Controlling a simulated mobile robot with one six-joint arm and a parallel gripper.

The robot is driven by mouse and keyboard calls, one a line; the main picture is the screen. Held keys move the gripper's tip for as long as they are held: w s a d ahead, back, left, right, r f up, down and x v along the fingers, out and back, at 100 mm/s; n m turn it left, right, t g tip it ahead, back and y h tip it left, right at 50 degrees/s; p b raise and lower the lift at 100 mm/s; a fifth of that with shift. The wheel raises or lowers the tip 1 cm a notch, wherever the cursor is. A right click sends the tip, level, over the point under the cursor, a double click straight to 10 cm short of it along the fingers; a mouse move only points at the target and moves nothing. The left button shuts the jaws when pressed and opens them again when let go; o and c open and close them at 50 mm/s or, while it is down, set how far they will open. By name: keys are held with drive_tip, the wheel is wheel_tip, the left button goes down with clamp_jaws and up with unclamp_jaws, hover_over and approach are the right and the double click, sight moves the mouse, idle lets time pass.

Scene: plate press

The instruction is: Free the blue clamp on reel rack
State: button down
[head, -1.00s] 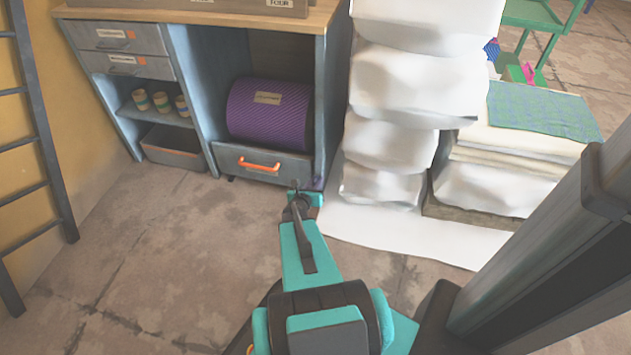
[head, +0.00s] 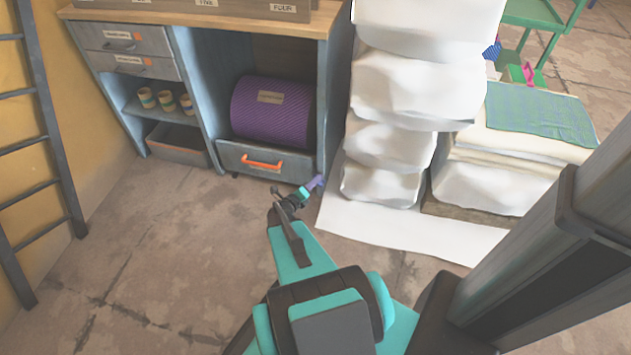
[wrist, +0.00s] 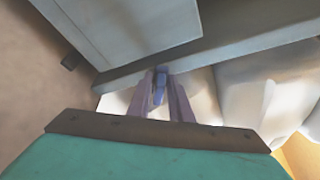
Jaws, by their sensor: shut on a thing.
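My gripper (wrist: 162,98) is shut on a small blue piece, which I take to be the blue clamp (wrist: 160,86); it shows between the two fingers in the wrist view. In the head view my gripper (head: 314,184) is low in front of the grey cabinet's right corner, beside the white sheet on the floor. The clamp is too small there to tell from the purple fingers. I cannot make out for certain which thing is the reel rack.
The grey cabinet (head: 196,100) holds a purple patterned roll (head: 272,118) above a drawer with an orange handle (head: 262,163). White bulky stacks (head: 405,90) stand right of it. A dark ladder (head: 45,140) leans at the left. The floor (head: 150,260) at left front is clear.

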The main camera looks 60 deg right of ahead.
drive_tip(key=shift+f+n+g+h, duration=0.15)
drive_tip(key=shift+n+g+h, duration=0.25)
drive_tip(key=shift+n, duration=0.6)
drive_tip(key=c, duration=1.8)
unclamp_jaws()
drive_tip(key=shift+a, duration=0.1)
drive_tip(key=w+a+r+p, duration=0.1)
drive_tip(key=a+p, duration=0.1)
drive_tip(key=a, duration=1.1)
drive_tip(key=shift+a+r, duration=0.3)
drive_tip(key=shift+r, duration=0.05)
